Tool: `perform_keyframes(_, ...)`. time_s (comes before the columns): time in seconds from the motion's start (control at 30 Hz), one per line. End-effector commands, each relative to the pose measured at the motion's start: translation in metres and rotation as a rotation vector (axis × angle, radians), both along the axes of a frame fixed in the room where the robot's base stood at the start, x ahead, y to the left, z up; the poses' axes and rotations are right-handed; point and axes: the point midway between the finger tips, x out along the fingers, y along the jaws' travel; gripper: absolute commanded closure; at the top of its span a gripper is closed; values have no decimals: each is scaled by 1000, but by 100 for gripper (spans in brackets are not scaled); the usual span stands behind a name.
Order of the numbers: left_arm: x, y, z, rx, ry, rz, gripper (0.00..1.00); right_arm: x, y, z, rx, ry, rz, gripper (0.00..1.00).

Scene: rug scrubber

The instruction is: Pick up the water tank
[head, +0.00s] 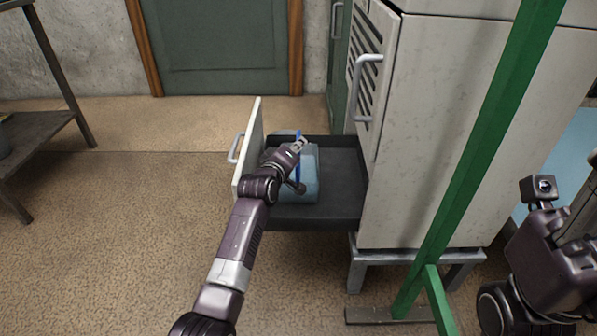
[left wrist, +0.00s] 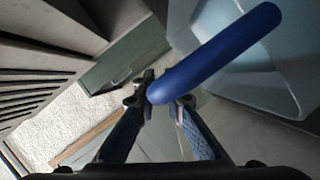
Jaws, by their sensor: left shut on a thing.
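The water tank is a light blue, translucent box (head: 309,181) with a blue bar handle (head: 298,170). It sits in the open dark drawer (head: 343,180), towards the drawer's front panel. My left gripper (head: 299,146) reaches over that panel and is shut on the blue handle. In the left wrist view the handle (left wrist: 215,52) crosses in front of the fingertips (left wrist: 160,100), and the tank body (left wrist: 225,50) is behind it at the upper right. My left arm hides part of the tank. My right arm is at the lower right, with its fingers not clearly visible.
The drawer's white front panel (head: 249,150) with a handle stands left of the tank. The tall white cabinet (head: 430,130) is right of the drawer. A green post (head: 475,150) stands in front of the cabinet. A dark table (head: 35,130) is far left. The floor between is clear.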

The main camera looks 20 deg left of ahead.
Motion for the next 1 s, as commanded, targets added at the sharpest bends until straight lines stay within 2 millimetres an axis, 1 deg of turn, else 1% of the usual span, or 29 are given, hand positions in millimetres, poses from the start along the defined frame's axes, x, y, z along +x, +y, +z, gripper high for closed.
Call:
perform_keyframes(0.33,0,0,-1,0,1,0,100,0,0,0,0,0,0,60)
perform_keyframes(0.37,1,0,5,0,-10,1,100,0,0,0,0,0,0,60)
perform_keyframes(0.67,1,0,7,0,-9,1,100,0,0,2,1,-1,0,60)
perform_keyframes(0.77,1,0,13,0,-10,1,100,-1,-1,4,3,-3,2,60)
perform_keyframes(0.87,1,0,23,0,-11,0,100,0,-1,6,5,5,2,60)
perform_keyframes(0.93,1,0,32,0,-12,1,100,8,-1,-3,1,46,1,60)
perform_keyframes(1.0,1,0,46,0,-14,1,100,11,-2,-5,1,69,2,60)
